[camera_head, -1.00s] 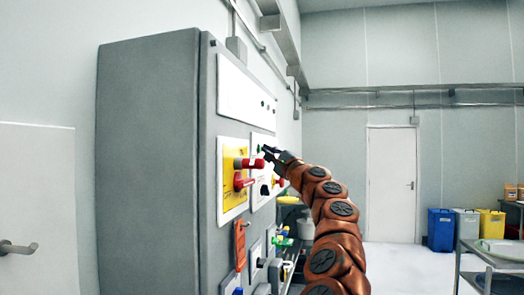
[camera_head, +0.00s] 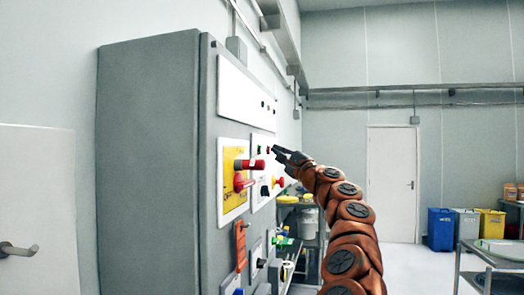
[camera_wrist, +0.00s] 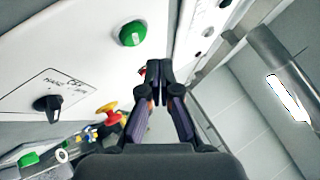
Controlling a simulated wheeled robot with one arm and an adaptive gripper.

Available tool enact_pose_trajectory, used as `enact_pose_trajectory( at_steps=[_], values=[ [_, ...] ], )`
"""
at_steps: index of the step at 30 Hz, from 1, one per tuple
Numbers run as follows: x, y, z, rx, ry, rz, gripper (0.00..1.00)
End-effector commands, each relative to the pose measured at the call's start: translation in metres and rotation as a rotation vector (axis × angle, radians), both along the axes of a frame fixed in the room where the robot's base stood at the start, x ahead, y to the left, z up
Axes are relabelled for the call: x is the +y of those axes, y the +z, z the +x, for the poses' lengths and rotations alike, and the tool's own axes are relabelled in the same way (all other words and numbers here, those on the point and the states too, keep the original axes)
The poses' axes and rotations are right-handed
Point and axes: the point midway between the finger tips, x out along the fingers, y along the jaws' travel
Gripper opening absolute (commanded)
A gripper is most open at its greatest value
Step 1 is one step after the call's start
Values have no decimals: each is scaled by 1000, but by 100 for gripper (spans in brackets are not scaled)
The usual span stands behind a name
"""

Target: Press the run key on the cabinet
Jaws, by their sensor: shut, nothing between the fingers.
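The grey cabinet (camera_head: 150,150) stands at left with its control face turned to the right. A round green button (camera_wrist: 132,33) with small lettering I cannot read sits on a white plate; it shows small in the head view (camera_head: 259,149). My gripper (camera_head: 276,150) is shut and empty, just right of the plate. In the wrist view my closed fingertips (camera_wrist: 153,70) are below and right of the green button, apart from it. A bit of red, likely a red button, shows behind the fingertips, partly hidden.
A black selector knob (camera_wrist: 47,104) and a red-and-yellow mushroom button (camera_wrist: 107,113) share the panel. A red handle (camera_head: 245,183) on a yellow plate sticks out nearby. Open floor lies to the right, with bins (camera_head: 440,229) and a steel table (camera_head: 490,255).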

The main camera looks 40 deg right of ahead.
Motion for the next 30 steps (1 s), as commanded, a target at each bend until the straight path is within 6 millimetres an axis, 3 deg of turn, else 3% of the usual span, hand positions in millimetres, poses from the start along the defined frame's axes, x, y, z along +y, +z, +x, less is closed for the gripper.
enact_pose_trajectory(
  at_steps=[12,30],
  values=[
    [-18,0,-26,1,1,1,0],
    [-19,-1,-27,2,1,0,0]
  ],
)
